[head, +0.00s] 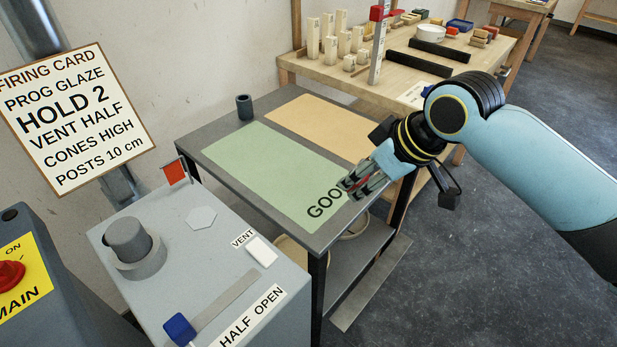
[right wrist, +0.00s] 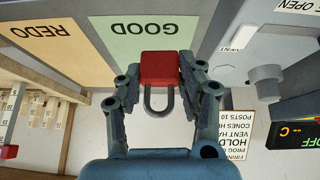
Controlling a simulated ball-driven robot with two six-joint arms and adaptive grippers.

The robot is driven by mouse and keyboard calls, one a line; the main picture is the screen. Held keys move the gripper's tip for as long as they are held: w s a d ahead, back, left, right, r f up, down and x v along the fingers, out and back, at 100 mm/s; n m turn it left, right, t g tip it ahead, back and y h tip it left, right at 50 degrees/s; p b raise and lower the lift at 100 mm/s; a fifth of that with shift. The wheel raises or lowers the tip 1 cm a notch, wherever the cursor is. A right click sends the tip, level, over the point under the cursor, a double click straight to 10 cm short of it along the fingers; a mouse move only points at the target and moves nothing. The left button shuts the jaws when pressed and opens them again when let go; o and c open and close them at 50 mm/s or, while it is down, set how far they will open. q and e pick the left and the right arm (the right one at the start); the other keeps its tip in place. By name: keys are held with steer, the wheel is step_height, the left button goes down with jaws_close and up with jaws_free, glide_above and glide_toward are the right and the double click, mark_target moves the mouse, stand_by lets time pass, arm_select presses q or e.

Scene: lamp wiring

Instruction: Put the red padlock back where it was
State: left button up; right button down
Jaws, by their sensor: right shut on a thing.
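The red padlock (right wrist: 160,66) with a grey shackle sits between the fingers of my right gripper (right wrist: 158,82) in the right wrist view. The fingers are shut on the sides of its body, and the shackle points back toward the wrist. In the head view my right gripper (head: 360,185) is over the near right part of the green GOOD mat (head: 265,170), and its fingers mostly hide the padlock. My left gripper is not in view.
A yellow MAIN panel (head: 25,268) with a red knob stands at the lower left. A grey control box (head: 180,255) carries a knob, a small red flag (head: 174,172) and a blue-handled slider. A dark cup (head: 244,107) stands on the grey table. A wooden bench (head: 450,65) holds several pale blocks.

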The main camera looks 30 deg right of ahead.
steer(key=shift+w+d+m, duration=0.1)
steer(key=shift+d+m, duration=0.15)
steer(key=shift+m, duration=0.05)
steer(key=w+a+f, duration=0.1)
steer(key=w+f, duration=0.1)
steer(key=w, duration=0.1)
steer(key=w+a+f, duration=0.2)
steer(key=w, duration=0.1)
steer(key=w+a+f, duration=0.2)
steer(key=w, duration=0.1)
steer(key=shift+w+f, duration=0.35)
steer(key=shift+f, duration=0.05)
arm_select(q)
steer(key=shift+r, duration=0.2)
arm_select(e)
steer(key=shift+f, duration=2)
steer(key=shift+f, duration=0.1)
steer(key=c, duration=0.8)
jaws_free()
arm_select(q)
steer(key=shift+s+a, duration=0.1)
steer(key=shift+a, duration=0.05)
